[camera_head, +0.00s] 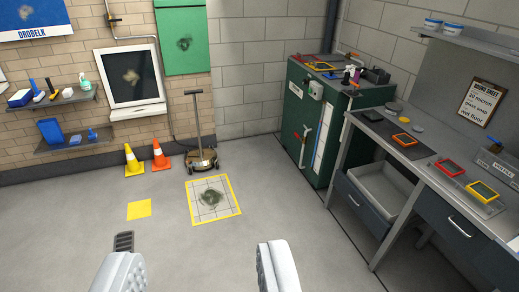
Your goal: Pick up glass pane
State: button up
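My gripper (198,252) shows at the bottom, its two pale fingers wide apart with only grey floor between them. No loose sheet that is clearly a glass pane stands out. A dark pane in a white frame, like a window (130,76), is on the brick wall at left, with a pale smudge on it. Small framed squares lie on the workbench at right: an orange one (404,139), a red one (450,167) and a yellow one (483,191). I cannot tell whether any holds glass. My gripper is far from all of them.
A yellow-edged floor square (228,209) with a dark smudge lies ahead. Two cones (134,160) and a wheeled stand (200,158) are near the back wall. A green cabinet (295,110) and the workbench (440,150) line the right. The floor at left is clear.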

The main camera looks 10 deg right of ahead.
aim_at(404, 139)
jog(key=i, duration=1.25)
jog(key=z, duration=0.45)
jog(key=i, duration=1.4)
jog(key=z, duration=0.75)
jog(key=i, duration=0.75)
jog(key=z, duration=0.25)
